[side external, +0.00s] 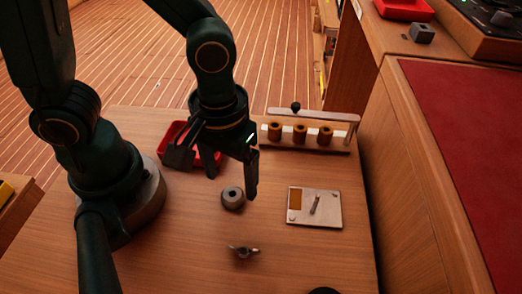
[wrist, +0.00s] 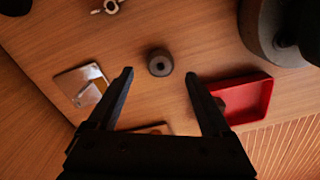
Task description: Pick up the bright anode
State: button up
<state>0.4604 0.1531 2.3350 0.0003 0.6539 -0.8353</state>
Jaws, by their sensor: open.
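A grey round anode with a dark centre hole (side external: 232,198) stands on the wooden table; it also shows in the wrist view (wrist: 159,62), just beyond the gap between my fingertips. It looks dull to mid grey, and I cannot tell for sure whether it is the bright one. My gripper (side external: 215,183) is open and empty, with its fingers pointing down above the table close to the anode, not touching it. The fingers also show spread apart in the wrist view (wrist: 159,76).
A red tray (wrist: 264,98) holds a dark item, partly hidden. A rack (side external: 347,140) with several brown cylinders stands at the back. A pale plate (side external: 330,213) with a small pin lies right. A winged metal part (side external: 243,252) lies in front.

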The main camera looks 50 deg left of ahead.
aim_at(232, 189)
jog(key=shift+f, duration=1.95)
grip_shut()
jog(key=shift+r, duration=0.1)
